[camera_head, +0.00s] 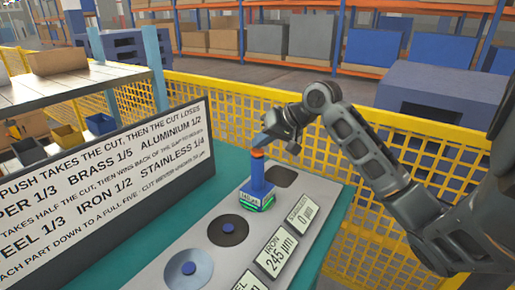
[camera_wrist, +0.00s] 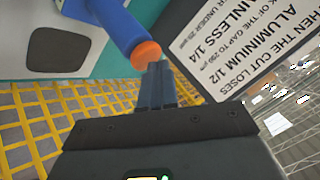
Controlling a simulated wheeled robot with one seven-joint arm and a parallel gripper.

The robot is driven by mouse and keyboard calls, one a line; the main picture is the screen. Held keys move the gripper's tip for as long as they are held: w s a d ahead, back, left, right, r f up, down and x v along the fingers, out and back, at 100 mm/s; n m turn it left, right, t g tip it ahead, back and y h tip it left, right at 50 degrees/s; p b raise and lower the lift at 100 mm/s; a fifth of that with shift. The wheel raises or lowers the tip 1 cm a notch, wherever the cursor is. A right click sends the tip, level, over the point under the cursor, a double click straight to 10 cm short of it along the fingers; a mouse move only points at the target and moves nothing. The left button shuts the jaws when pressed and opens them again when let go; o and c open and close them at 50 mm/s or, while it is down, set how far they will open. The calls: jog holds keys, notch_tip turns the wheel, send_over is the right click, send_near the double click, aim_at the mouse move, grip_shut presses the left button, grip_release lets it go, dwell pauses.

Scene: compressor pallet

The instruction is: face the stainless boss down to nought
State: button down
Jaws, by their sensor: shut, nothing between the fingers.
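My gripper (camera_head: 268,141) is shut and empty, just above the orange cap (camera_head: 257,153) on top of a blue upright post (camera_head: 257,178). In the wrist view the closed fingertips (camera_wrist: 155,72) are right by the orange cap (camera_wrist: 147,52); I cannot tell whether they touch. The post stands on the grey panel (camera_head: 168,248), with a small label and green edging at its base. Nearby are a dark disc (camera_head: 240,233) and a lighter disc (camera_head: 200,274), each with a blue centre. I cannot pick out the stainless boss for certain.
One plate (camera_head: 303,215) reads 0 µm, its name too small to read surely; another (camera_head: 276,255) reads IRON 245 µm. A rules board (camera_head: 110,190) stands left of the panel, listing stainless 1/4. A yellow mesh fence (camera_head: 220,98) runs behind.

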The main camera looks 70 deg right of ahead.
aim_at(261, 151)
jog(key=shift+r+p, duration=0.5)
jog(key=shift+r, duration=0.35)
notch_tip(261, 151, up, 5)
jog(key=p, duration=0.3)
jog(key=shift+p, duration=0.4)
dwell(0.7)
